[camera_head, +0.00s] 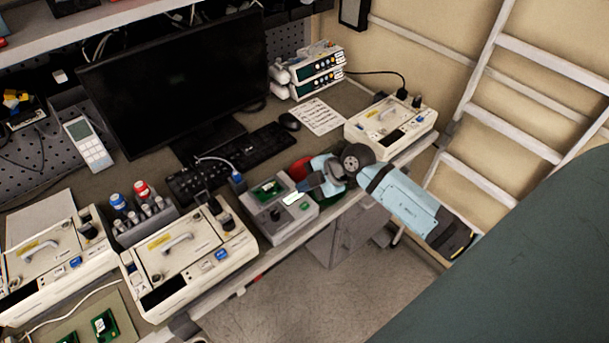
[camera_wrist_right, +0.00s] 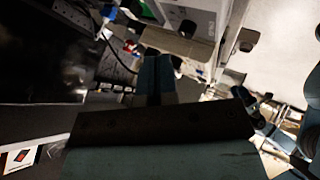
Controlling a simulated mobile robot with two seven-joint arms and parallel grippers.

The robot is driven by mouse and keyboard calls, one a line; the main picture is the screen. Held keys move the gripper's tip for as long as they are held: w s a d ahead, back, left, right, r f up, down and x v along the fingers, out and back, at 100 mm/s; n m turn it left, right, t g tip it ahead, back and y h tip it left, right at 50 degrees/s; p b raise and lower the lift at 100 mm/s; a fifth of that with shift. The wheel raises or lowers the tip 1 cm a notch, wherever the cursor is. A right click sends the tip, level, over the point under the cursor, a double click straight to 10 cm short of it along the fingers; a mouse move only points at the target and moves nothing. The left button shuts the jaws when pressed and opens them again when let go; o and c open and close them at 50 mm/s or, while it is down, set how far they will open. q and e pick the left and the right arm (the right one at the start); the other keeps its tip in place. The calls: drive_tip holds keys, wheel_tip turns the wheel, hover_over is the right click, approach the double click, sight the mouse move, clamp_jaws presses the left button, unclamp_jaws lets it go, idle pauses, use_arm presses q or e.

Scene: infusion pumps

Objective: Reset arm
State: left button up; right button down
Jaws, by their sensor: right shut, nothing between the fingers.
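My right arm comes in from the right in the head view. Its gripper (camera_head: 296,194) is shut and empty, with the fingertips over the grey test box (camera_head: 277,226) at the bench's front edge. I cannot tell whether the fingertips touch the box. The box has a green circuit board (camera_head: 268,187) on its top. In the right wrist view the shut fingers (camera_wrist_right: 157,75) point away over a dark, blurred scene. My left gripper is not in view.
Cream infusion pumps stand at the left (camera_head: 188,255) and right (camera_head: 390,127) of the bench. A dark monitor (camera_head: 175,80), a keyboard (camera_head: 262,146) and a mouse (camera_head: 289,121) are behind. A white ladder (camera_head: 500,90) leans at the right. Floor shows in front.

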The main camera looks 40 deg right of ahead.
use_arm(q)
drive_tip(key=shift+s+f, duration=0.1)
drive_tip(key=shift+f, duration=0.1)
use_arm(e)
drive_tip(key=s+a+r+m+t+y, duration=0.3)
drive_tip(key=s+a+m+t+y, duration=0.15)
drive_tip(key=a+t, duration=0.4)
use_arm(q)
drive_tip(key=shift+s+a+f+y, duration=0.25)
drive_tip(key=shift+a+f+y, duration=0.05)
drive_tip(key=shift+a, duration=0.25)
use_arm(e)
drive_tip(key=s+a+f+m+g+h, duration=0.2)
drive_tip(key=s+f+m+g+h, duration=0.2)
drive_tip(key=s+f+m+h, duration=0.4)
drive_tip(key=s+f+m, duration=0.3)
drive_tip(key=s+f, duration=0.2)
drive_tip(key=shift+s+f, duration=0.25)
drive_tip(key=shift+f, duration=0.1)
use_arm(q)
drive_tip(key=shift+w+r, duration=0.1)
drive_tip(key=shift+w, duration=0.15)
use_arm(e)
drive_tip(key=shift+a, duration=0.1)
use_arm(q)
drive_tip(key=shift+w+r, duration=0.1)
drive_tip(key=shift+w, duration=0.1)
